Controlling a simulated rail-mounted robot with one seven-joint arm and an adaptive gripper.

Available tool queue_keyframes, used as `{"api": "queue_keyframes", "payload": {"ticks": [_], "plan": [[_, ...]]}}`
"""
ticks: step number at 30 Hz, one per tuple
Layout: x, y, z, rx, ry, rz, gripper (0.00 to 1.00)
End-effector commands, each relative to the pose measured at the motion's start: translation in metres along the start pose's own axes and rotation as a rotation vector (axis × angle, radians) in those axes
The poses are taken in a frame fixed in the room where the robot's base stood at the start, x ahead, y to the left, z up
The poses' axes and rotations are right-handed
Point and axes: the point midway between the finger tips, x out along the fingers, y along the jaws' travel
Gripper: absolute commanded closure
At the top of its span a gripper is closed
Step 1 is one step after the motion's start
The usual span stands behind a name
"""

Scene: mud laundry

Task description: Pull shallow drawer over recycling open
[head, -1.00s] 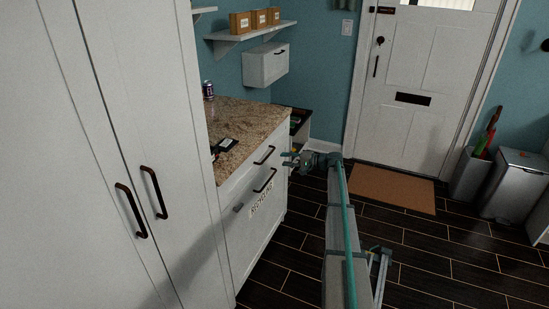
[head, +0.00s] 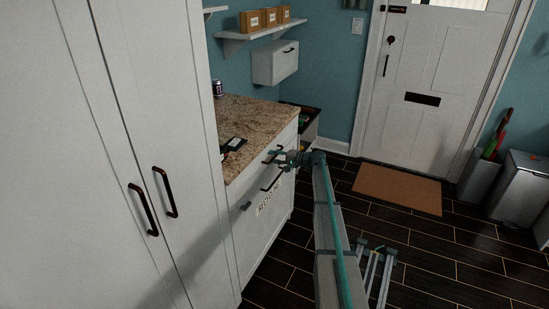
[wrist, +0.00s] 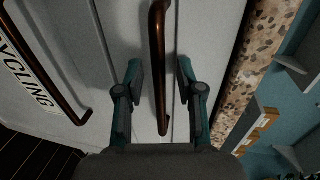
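The shallow drawer (wrist: 110,25) is the top white front under the counter, above the panel labelled RECYCLING (head: 268,201); it looks closed. Its dark bronze bar handle (wrist: 158,50) runs down the middle of the wrist view. In the head view my gripper mostly hides this handle. My gripper (wrist: 161,75) is open, with one finger on each side of the handle and visible gaps on both sides. In the head view my gripper (head: 279,155) is at the drawer front.
A second dark handle (wrist: 50,90) lies on the recycling front below. The granite countertop (head: 255,122) overhangs just above the drawer. A tall white cabinet (head: 110,120) stands at left. Dark tiled floor (head: 420,250) is open to the right, before the doormat (head: 398,188).

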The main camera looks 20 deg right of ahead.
Motion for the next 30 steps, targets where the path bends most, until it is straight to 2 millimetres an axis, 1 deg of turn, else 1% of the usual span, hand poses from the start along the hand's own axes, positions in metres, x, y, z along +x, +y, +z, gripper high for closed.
{"api": "queue_keyframes", "payload": {"ticks": [5,9,12,25,28,30], "plan": [[0.0,0.0,0.0,0.0,0.0,0.0,0.63],[0.0,0.0,0.0,0.0,0.0,0.0,0.86],[0.0,0.0,0.0,0.0,0.0,0.0,1.0],[0.0,0.001,0.002,0.0,-0.002,0.0,1.0],[0.003,0.001,0.007,-0.002,-0.01,0.001,1.0],[0.006,0.001,0.014,-0.005,-0.021,0.001,1.0]]}}
